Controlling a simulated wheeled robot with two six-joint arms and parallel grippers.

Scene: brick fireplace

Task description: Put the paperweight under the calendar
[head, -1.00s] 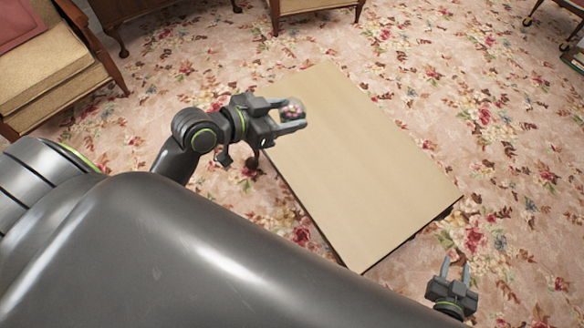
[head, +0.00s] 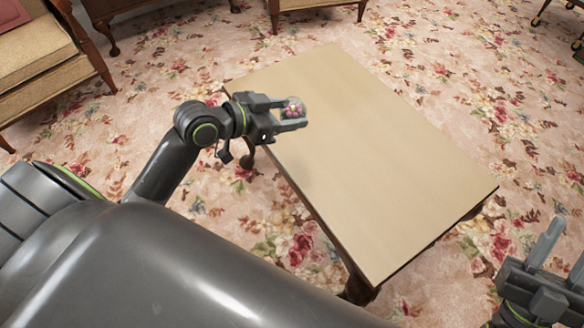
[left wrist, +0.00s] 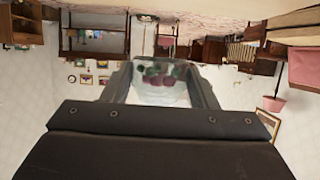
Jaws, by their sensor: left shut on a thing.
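The paperweight (head: 293,107) is a small clear glass dome with pink flowers inside. My left gripper (head: 297,112) is shut on it and holds it above the left part of the table top. In the left wrist view the paperweight (left wrist: 160,82) sits between the two fingers. My right gripper (head: 568,243) is at the lower right of the head view, beside the table, its fingers apart with nothing between them. I cannot make out a calendar in these frames.
A low wooden table (head: 385,170) with a bare, clear top stands on a floral carpet (head: 420,50). An upholstered armchair (head: 40,70) is at the upper left. Other furniture legs show along the top edge.

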